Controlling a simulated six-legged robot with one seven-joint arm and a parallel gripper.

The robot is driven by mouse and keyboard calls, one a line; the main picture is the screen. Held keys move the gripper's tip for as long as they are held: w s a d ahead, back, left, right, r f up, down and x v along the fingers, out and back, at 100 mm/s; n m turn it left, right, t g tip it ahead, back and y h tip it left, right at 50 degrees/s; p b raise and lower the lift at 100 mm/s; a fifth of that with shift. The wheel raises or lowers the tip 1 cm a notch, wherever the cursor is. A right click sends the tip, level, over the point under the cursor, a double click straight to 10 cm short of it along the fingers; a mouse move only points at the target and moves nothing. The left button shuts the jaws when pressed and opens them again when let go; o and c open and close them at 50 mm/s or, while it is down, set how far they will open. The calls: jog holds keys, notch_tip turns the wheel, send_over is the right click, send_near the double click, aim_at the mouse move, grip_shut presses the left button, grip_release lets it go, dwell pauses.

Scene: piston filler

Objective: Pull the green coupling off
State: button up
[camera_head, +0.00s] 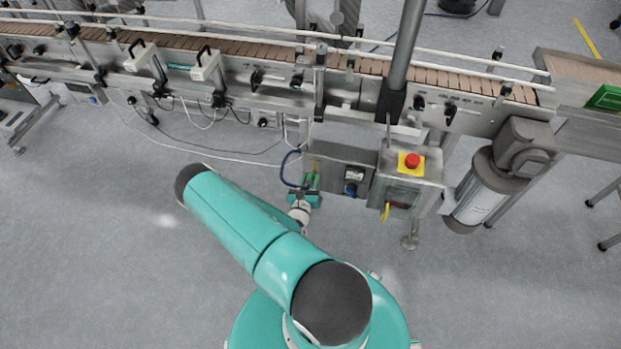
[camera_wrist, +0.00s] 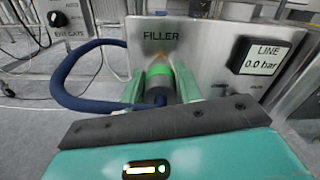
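The green coupling (camera_wrist: 158,72) shows as a bright green band on a grey fitting under the FILLER label in the wrist view. It joins the metal panel at its far end. My gripper (camera_wrist: 162,86) has one teal finger on each side of the coupling. Whether the fingers touch it is unclear. A blue hose (camera_wrist: 82,102) loops from the left towards the coupling; its end is partly hidden by my gripper. In the head view my gripper (camera_head: 309,190) is small and close to the panel, around the green coupling (camera_head: 313,178).
A gauge marked LINE (camera_wrist: 262,57) reads 0.0 bar right of the coupling. A control box with a red button (camera_head: 412,160) stands to the right. The conveyor (camera_head: 230,48) runs behind. Cables lie on the floor at left; open floor lies in front.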

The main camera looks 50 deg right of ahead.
jog(key=shift+o, duration=1.3)
jog(key=shift+a, duration=0.15)
jog(key=v, duration=1.3)
jog(key=shift+s+a, duration=0.2)
jog(key=w+a+r+m+g+y, duration=0.1)
jog(key=w+a+r+m+g, duration=0.2)
jog(key=r+m+g, duration=0.65)
jog(key=w+a+r+m+g+y, duration=0.25)
jog(key=r+m, duration=0.45)
jog(key=r, duration=0.7)
jog(key=s+a+r+m+t+y, duration=0.2)
jog(key=a+r, duration=0.4)
jog(key=r, duration=0.3)
jog(key=s+a+r+m+t+y, duration=0.2)
jog(key=a+r+m+t+y, duration=0.2)
jog(key=r, duration=0.6)
jog(key=s+a+r+m+t+y, duration=0.2)
jog(key=a+r+m+t+y, duration=0.1)
jog(key=a+r+y, duration=0.4)
jog(key=a+r+t, duration=0.1)
jog(key=a+r, duration=0.1)
jog(key=a, duration=0.1)
jog(key=shift+s+a+r+t, duration=0.15)
jog(key=shift+s+r+t, duration=0.1)
jog(key=shift+s+t, duration=0.1)
